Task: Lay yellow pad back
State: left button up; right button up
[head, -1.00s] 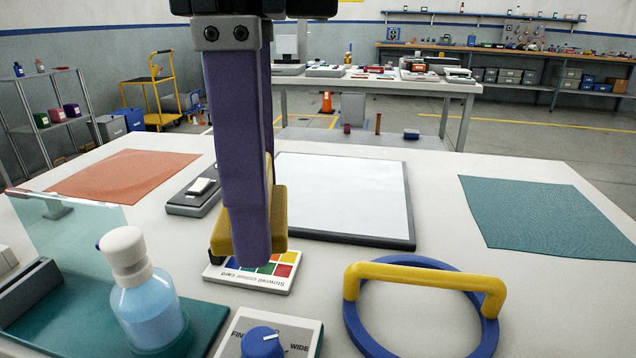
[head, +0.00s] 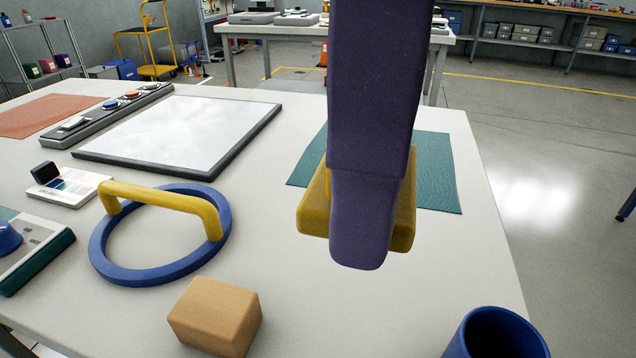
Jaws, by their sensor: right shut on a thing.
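The yellow pad (head: 314,212) is in my right gripper (head: 362,250), whose purple fingers are shut on it. It is above the table, left of and partly in front of the teal mat (head: 437,165); its exact height is hard to tell. My near finger hides the pad's middle, and the arm and pad hide part of the mat. My left gripper is out of view.
On the white table (head: 262,255) are a blue ring (head: 135,272) with a yellow handle, a wooden block (head: 215,318), a blue cup (head: 495,335) at the front right and a dark-framed white panel (head: 185,130). An orange mat (head: 42,116) lies far left.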

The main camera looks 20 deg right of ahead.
jog(key=b, duration=0.7)
send_over(345, 353)
jog(key=s, duration=0.1)
jog(key=f, duration=1.2)
jog(key=shift+s+a+f, duration=0.1)
jog(key=shift+s+a, duration=0.05)
jog(key=shift+a, duration=0.25)
notch_tip(345, 353, down, 5)
jog(key=shift+r+b, duration=0.15)
jog(key=shift+b, duration=1.05)
jog(key=shift+f, duration=0.35)
jog(key=shift+r, duration=0.15)
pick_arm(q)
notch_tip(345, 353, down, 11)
pick_arm(e)
jog(key=shift+f, duration=0.2)
jog(key=o, duration=1.2)
jog(key=shift+o, duration=0.2)
jog(key=shift+r+p, duration=0.3)
jog(key=shift+r, duration=0.25)
pick_arm(q)
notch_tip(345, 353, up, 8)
jog(key=p, duration=0.7)
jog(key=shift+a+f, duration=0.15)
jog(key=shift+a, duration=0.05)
pick_arm(e)
notch_tip(345, 353, up, 11)
jog(key=shift+r, duration=0.15)
